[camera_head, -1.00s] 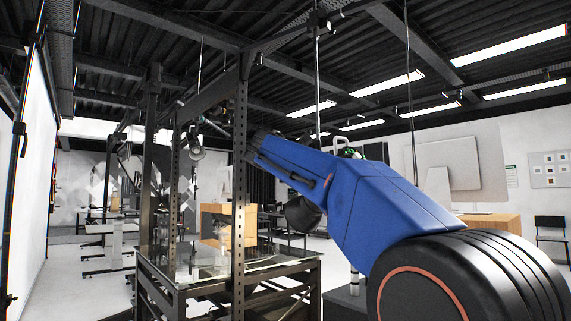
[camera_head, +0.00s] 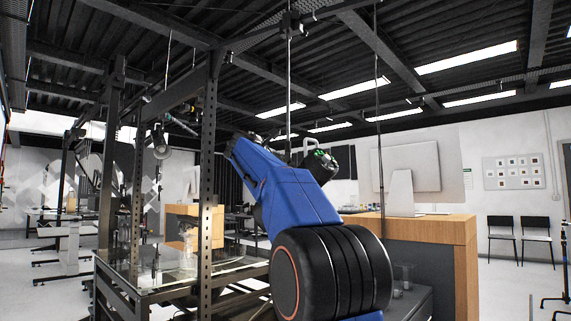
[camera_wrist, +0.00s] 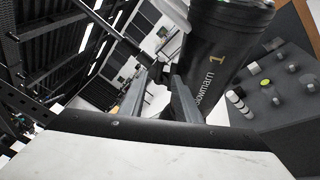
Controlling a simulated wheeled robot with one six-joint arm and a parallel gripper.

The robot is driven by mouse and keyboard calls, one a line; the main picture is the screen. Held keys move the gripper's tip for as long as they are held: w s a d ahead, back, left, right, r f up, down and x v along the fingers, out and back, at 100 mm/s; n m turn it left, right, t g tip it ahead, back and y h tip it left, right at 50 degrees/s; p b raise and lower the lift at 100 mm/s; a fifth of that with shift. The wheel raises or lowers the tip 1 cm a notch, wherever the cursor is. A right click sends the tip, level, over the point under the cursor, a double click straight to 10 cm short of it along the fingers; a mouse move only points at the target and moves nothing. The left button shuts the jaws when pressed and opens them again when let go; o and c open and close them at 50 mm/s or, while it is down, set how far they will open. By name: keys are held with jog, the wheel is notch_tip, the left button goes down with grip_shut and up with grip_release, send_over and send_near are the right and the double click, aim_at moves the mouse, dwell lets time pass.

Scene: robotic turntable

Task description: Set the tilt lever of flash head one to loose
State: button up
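In the wrist view, flash head one (camera_wrist: 225,45) is a black cylinder marked with a gold 1, at the upper right, close beyond my right finger. My gripper (camera_wrist: 161,74) shows two grey fingers with a gap between them. Dark thin parts lie around and beyond the fingertips, beside the flash head. I cannot tell the tilt lever apart from them, nor its setting. In the head view, a black unit with green marks (camera_head: 320,165) shows behind my blue arm and looks like this flash head. My gripper is hidden there.
A glass-topped table (camera_head: 150,285) with dark metal posts (camera_head: 207,170) stands left of my arm. Another lamp (camera_head: 160,145) hangs over it. A wooden desk (camera_head: 460,235) with a monitor is at the right. Hanging cables and poles run from the ceiling.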

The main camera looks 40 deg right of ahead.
jog(key=x, duration=0.7)
grip_shut()
